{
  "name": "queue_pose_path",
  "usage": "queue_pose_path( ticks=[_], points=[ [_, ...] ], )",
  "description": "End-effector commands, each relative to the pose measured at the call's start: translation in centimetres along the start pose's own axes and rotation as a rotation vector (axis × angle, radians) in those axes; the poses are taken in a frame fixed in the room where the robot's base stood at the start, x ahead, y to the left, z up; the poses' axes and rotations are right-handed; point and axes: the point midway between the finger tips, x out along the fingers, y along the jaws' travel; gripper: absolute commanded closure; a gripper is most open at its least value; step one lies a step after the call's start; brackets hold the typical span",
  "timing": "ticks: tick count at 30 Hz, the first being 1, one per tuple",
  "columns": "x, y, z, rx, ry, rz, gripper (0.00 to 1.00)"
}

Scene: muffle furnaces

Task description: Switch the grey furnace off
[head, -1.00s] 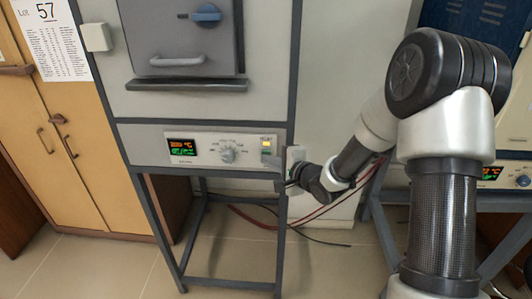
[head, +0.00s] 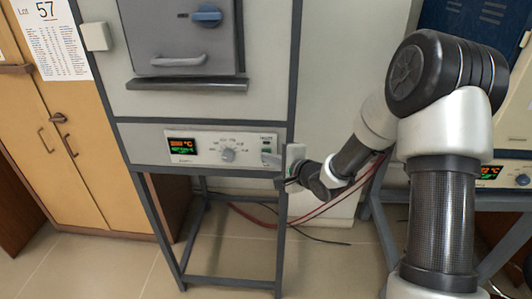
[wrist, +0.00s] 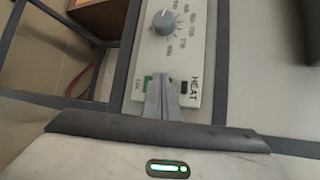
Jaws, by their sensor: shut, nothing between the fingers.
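The grey furnace (head: 135,98) stands left of centre in the head view. Its control panel (head: 200,150) has a lit display (head: 181,147) with orange and green digits, and a grey dial (head: 228,155). At the panel's right end is a small switch area under a label; the wrist view shows a green part (wrist: 148,83) and a dark rectangle (wrist: 184,91) beside the word HEAT. My gripper (head: 269,158) is shut and empty, its fingertips (wrist: 161,80) in front of that switch area, partly hiding it. Whether they touch it I cannot tell.
A grey frame post (head: 293,80) runs close beside my gripper. Red cables (head: 320,208) hang behind the open stand. Another furnace (head: 505,172) with a lit display stands at the right. Wooden cupboards (head: 95,150) stand at the left.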

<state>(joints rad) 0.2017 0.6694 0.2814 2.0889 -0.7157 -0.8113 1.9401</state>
Motion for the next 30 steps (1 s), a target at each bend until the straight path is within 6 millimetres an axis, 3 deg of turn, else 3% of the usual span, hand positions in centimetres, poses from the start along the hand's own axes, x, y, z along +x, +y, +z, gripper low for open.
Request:
queue_pose_path(
  ticks=[30],
  points=[
    [-1.7,1.3,1.2,0.002,0.0,0.0,1.0]
  ],
)
